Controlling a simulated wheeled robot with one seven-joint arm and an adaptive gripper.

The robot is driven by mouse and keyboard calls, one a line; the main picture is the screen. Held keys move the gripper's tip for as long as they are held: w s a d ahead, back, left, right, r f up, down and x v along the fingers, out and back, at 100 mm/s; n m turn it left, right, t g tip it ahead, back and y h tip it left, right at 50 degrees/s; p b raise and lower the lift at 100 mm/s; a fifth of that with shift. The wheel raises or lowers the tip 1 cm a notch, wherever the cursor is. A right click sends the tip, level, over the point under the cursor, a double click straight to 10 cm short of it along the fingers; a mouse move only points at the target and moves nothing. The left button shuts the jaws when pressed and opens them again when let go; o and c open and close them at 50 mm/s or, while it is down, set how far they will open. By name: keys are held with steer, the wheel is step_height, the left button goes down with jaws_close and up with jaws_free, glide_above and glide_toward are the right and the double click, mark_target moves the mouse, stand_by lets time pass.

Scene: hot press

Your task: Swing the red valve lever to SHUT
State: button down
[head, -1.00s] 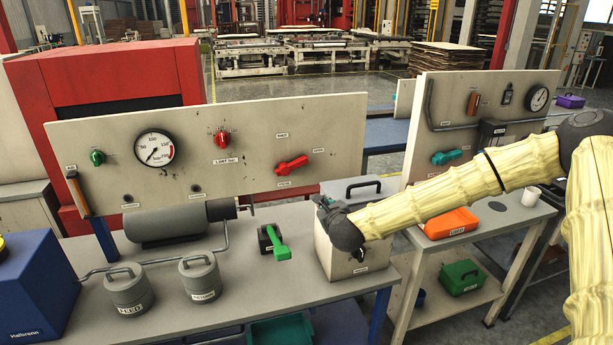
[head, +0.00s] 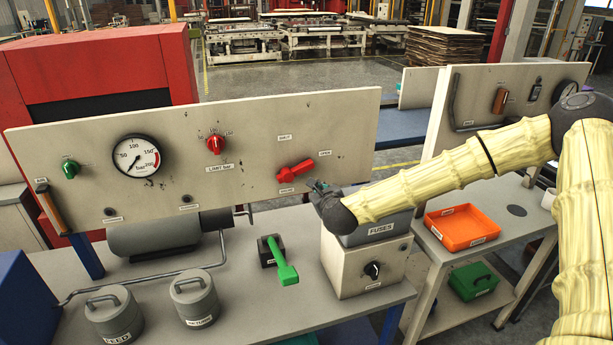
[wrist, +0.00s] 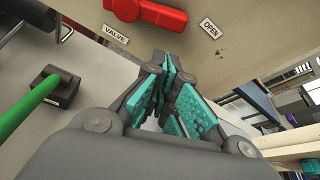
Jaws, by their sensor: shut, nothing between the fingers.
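The red valve lever (head: 295,170) is mounted on the right part of the beige panel (head: 240,130). Its handle points right and slightly up, toward the OPEN label (head: 325,153); the SHUT label (head: 284,138) is above it. The lever also shows at the top of the wrist view (wrist: 148,12), above the VALVE label (wrist: 115,35). My gripper (head: 316,184) is just below and right of the lever, apart from it. In the wrist view my gripper's teal-padded fingers (wrist: 170,62) are closed together and empty.
The grey FUSES box (head: 380,229) sits directly below my wrist on a beige cabinet. A pressure gauge (head: 136,156) and red limit knob (head: 216,144) are further left on the panel. An orange tray (head: 462,228) is at right.

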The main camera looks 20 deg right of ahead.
mark_target(295, 171)
steer(key=a+p+x, duration=0.1)
steer(key=p+x, duration=0.3)
steer(key=x, duration=0.5)
steer(key=shift+w+d, duration=0.3)
steer(key=shift+w, duration=0.1)
steer(key=shift+d, duration=0.1)
stand_by(0.4)
